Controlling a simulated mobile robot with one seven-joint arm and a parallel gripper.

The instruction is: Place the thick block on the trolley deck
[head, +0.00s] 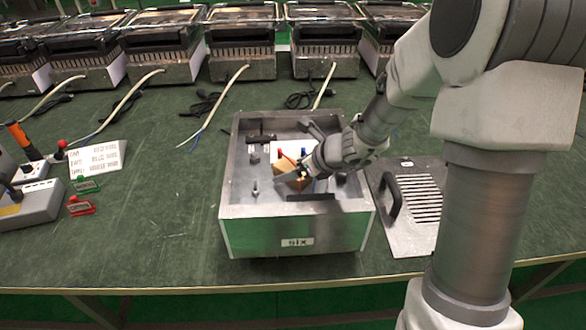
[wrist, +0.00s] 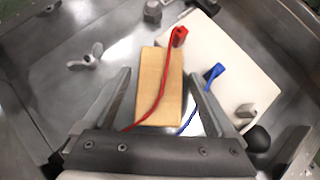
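A light wooden block (wrist: 158,90) lies inside an open metal box (head: 292,226) labelled "six". The block also shows in the head view (head: 285,166), partly covered by my gripper. My gripper (wrist: 159,76) is open, with one finger on each side of the block. Gaps show between the block and both fingers, so it is not gripped. A red wire (wrist: 163,75) crosses over the block's right part. A blue wire (wrist: 213,74) runs beside the right finger. I cannot make out a trolley deck in either view.
A white plate (wrist: 220,60) lies beside the block in the box. A vented metal cover with a black handle (head: 408,205) lies right of the box. Several metal appliances (head: 240,45) with cables line the back.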

